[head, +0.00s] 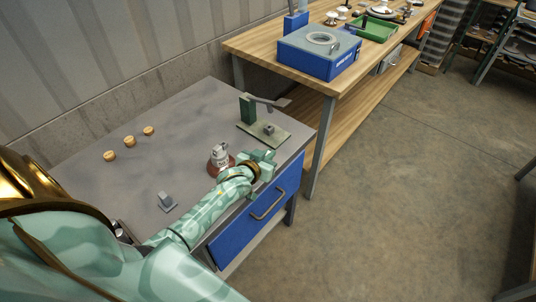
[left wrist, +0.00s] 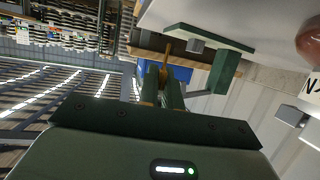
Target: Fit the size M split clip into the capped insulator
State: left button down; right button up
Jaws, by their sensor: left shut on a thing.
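The capped insulator (head: 219,155) stands upright on the grey bench, with a white lettered upper part and a reddish-brown base. In the left wrist view, its lettered part (left wrist: 312,86) shows at the right edge, cut off. My left gripper (head: 266,158) is just right of the insulator, apart from it, near the bench's right edge. In the left wrist view my left gripper (left wrist: 169,90) is shut on a thin brass-coloured piece, the split clip (left wrist: 165,70). Its size mark cannot be read. My right gripper is not in view.
A green stand with a lever (head: 249,108) is behind my gripper on the bench. Three brass-coloured round pieces (head: 129,141) lie at the left. A wooden table (head: 262,43) stands behind.

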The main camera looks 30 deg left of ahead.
pick_arm(q)
jog(key=shift+s+p, duration=0.45)
jog(key=shift+s, duration=0.1)
jog(key=shift+s+a+r+p, duration=0.15)
jog(key=shift+s+p, duration=0.45)
jog(key=shift+s, duration=0.45)
jog(key=shift+s+a+f+p, duration=0.1)
jog(key=shift+s+p, duration=0.45)
jog(key=shift+s, duration=0.5)
jog(key=shift+s+a+p, duration=0.15)
jog(key=shift+s+p, duration=0.45)
jog(key=shift+s, duration=0.75)
